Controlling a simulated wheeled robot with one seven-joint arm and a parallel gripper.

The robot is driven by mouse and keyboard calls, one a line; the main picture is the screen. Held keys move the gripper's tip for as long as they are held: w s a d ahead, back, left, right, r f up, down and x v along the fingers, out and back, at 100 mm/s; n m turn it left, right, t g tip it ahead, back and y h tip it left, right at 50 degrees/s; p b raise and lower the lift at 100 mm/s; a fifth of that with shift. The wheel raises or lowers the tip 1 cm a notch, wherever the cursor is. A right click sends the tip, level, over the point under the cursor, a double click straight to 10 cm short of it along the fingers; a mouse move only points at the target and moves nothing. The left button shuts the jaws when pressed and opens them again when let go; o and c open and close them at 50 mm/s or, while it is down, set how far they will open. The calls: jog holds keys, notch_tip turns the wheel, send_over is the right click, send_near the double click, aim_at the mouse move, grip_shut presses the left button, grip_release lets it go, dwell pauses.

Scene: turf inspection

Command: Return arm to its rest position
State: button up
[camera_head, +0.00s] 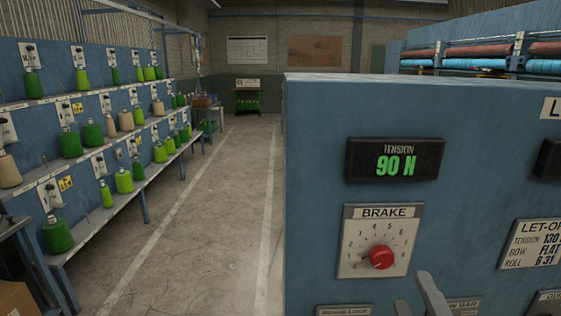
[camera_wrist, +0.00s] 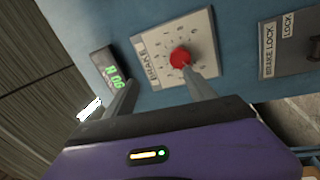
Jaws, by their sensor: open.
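My gripper (camera_head: 414,292) shows at the bottom edge of the head view, just below and right of the brake dial; most of my arm is out of frame. In the wrist view my gripper (camera_wrist: 158,80) has its two grey fingers spread, with nothing held between them. The red brake knob (camera_head: 382,257) sits on a white numbered dial plate (camera_head: 352,222). In the wrist view the red knob (camera_wrist: 181,58) is close beyond the right fingertip; I cannot tell whether they touch. The tension display (camera_head: 395,160) above reads 90 N in green.
The blue machine panel (camera_head: 318,180) fills the right side. A let-off plate (camera_head: 533,243) is at its right, and a brake lock label (camera_wrist: 268,48) shows in the wrist view. A clear aisle (camera_head: 215,200) runs left of the panel, beside racks of green and beige yarn cones (camera_head: 57,234).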

jog(key=s+f+m+g, duration=0.2)
jog(key=s+f+m, duration=0.3)
jog(key=s, duration=0.5)
jog(key=s+f+m+g, duration=0.1)
jog(key=s+f+m, duration=0.4)
jog(key=s, duration=0.6)
jog(key=s+f+m+g, duration=0.2)
jog(key=s+f+m, duration=0.4)
jog(key=s, duration=0.4)
jog(key=shift+s+a+f+g, duration=0.3)
jog(key=shift+f, duration=0.1)
